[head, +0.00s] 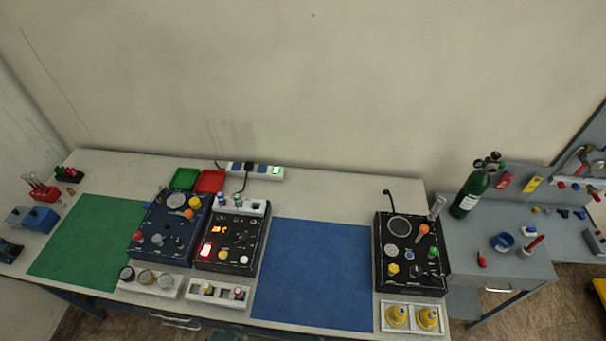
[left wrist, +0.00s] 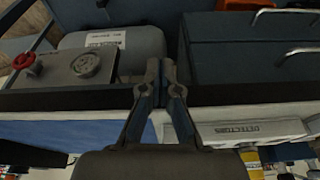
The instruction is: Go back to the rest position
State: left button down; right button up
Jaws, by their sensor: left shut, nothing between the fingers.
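My left gripper (left wrist: 161,80) shows only in the left wrist view. Its two fingers meet at the tips, shut, with nothing between them. It hangs apart from the bench in front of dark blue drawers (left wrist: 240,65) and a grey case (left wrist: 120,50) with a white label. In the head view no gripper or arm is visible. My right gripper is in neither view.
A white "DETECTORS" holder (left wrist: 250,130) is near the left gripper in the wrist view.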

pick_arm(q)
jog(key=s+f+g+b, duration=0.1)
jog(key=s+f+b, duration=0.15)
jog(key=f, duration=1.05)
jog(key=s+f+b, duration=0.1)
jog(key=s+f, duration=0.2)
jog(key=f, duration=0.9)
jog(key=s+a+f+g+b, duration=0.1)
jog(key=s+a+f+b, duration=0.2)
jog(key=s+f, duration=1.2)
jog(key=shift+s+a, duration=0.15)
jog(key=shift+s, duration=0.15)
